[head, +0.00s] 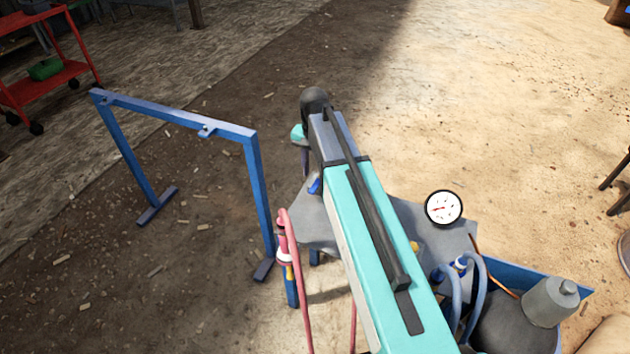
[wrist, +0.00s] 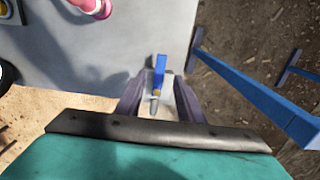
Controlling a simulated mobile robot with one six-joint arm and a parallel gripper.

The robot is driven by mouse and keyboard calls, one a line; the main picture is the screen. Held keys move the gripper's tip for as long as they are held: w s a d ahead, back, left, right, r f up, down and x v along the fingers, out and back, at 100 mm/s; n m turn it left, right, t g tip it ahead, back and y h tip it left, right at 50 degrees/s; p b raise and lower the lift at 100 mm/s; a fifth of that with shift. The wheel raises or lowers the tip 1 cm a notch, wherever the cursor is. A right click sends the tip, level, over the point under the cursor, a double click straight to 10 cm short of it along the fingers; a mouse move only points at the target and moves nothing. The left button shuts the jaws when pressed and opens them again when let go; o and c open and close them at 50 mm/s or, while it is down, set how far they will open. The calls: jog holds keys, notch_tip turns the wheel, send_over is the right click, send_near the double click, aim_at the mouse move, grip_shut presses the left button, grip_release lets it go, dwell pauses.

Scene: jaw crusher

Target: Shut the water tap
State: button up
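The water tap shows in the wrist view as a blue lever (wrist: 160,68) with a yellow part and a grey metal spout below it, at the edge of a grey table (wrist: 130,35). My gripper (wrist: 159,88) has its two dark fingers apart, one on each side of the tap. The lever stands up between and slightly beyond the fingertips. I cannot tell whether either finger touches it. In the head view, a small blue piece (head: 314,186) shows beside my arm, probably the same lever; my arm hides most of the area around it.
A blue frame (head: 180,108) stands left of the table. A pink hose (head: 298,285) hangs at the table's near left. A round gauge (head: 443,208), blue hoses (head: 478,285) and a grey cylinder (head: 550,300) stand on the right. A red cart (head: 50,75) is far left.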

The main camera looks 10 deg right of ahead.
aim_at(315, 187)
jog(key=shift+f, duration=2.5)
grip_shut()
